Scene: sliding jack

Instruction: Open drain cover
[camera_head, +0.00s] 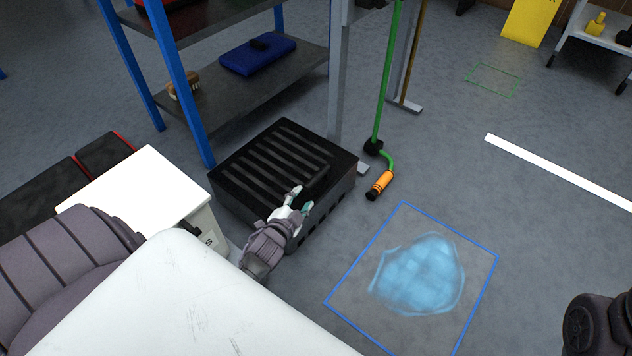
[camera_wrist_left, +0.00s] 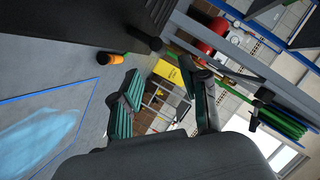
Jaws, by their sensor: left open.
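The black slatted drain cover (camera_head: 268,158) forms the top of a dark box on the floor, in the middle of the head view. A raised dark bar (camera_head: 317,184) runs along its near right side. My left gripper (camera_head: 298,201) is at the near edge of this box, close to the bar, with its fingers apart. I cannot tell whether it touches the bar. In the left wrist view the open fingers (camera_wrist_left: 165,92) have nothing between them, and a dark surface, probably the box, fills the upper left. My right gripper is not in view.
A blue-posted shelf (camera_head: 187,85) stands behind the box. A green pole (camera_head: 386,75) with an orange-ended hose (camera_head: 380,184) is to its right. A blue floor outline (camera_head: 478,290) surrounds a bluish patch (camera_head: 420,275). A white-topped unit (camera_head: 140,190) stands left.

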